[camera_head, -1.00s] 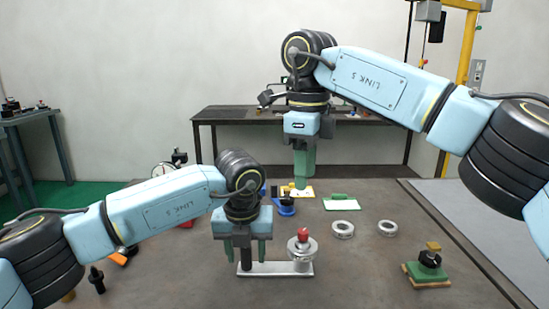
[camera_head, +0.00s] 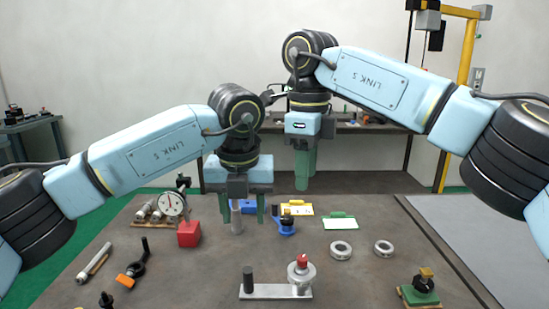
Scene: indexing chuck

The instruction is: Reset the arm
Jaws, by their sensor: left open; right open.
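The indexing chuck is a flat metal plate (camera_head: 275,292) at the table's front, with a black upright post (camera_head: 248,278) at its left end. A round metal dial with a red knob (camera_head: 302,260) sits at its right end. My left gripper (camera_head: 242,218) is open, fingers pointing down, raised above and behind the plate. A grey cylinder (camera_head: 236,218) shows between its fingers; I cannot tell its depth. My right gripper (camera_head: 302,186) is raised near the table's far side, fingers down, seen nearly edge-on with no object visible in it.
Two metal rings (camera_head: 341,249) lie right of centre. A green block with a black knob (camera_head: 422,288) stands front right. A red block (camera_head: 188,234), dial gauge (camera_head: 172,204) and black-and-orange tool (camera_head: 133,270) are at left. A blue piece (camera_head: 284,226) and green-edged card (camera_head: 341,222) lie behind.

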